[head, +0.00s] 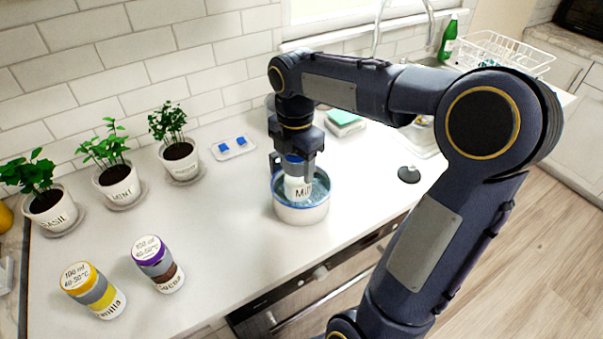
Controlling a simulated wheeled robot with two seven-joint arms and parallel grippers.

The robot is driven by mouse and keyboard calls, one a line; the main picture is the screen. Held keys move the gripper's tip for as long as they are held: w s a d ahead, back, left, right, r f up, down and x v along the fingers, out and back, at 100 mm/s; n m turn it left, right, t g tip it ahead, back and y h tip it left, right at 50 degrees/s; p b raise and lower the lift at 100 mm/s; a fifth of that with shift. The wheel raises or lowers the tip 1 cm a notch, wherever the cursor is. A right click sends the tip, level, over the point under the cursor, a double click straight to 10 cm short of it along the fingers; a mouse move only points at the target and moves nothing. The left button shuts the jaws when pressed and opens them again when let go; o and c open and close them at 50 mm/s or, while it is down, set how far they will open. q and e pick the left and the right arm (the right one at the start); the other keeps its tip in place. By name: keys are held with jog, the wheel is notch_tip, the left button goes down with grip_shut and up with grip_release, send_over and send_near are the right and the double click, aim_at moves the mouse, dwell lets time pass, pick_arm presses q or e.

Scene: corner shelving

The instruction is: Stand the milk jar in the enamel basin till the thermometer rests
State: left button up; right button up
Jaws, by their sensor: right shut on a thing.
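The milk jar (297,188), white with a blue band near its top and a partly visible "Mil" label, is upright inside the enamel basin (302,214). The basin is white with a blue rim, and bluish water shows around the jar. My right gripper (294,163) points down from above and is shut on the upper part of the jar. The jar's base is hidden by the basin's near wall, so I cannot tell whether it touches the bottom. I cannot make out a thermometer. My left gripper is out of view.
Vanilla (94,291) and cocoa (158,264) jars stand at the front left. Potted basil (52,210), mint (119,185) and a third herb (181,160) line the wall. A small tray (233,148) holds blue pieces. A black disc (409,174) lies right of the basin.

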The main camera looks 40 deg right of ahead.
jog(key=f, duration=0.1)
jog(key=w+d+f, duration=0.1)
jog(key=d+f, duration=0.1)
jog(key=shift+w+d+f, duration=0.15)
jog(key=shift+w+f, duration=0.05)
jog(key=shift+w, duration=0.1)
jog(key=shift+w+d+f, duration=0.1)
jog(key=shift+d+f, duration=0.1)
jog(key=shift+f, duration=1.6)
jog(key=shift+f, duration=0.2)
jog(key=o, duration=1.1)
jog(key=shift+o, duration=0.2)
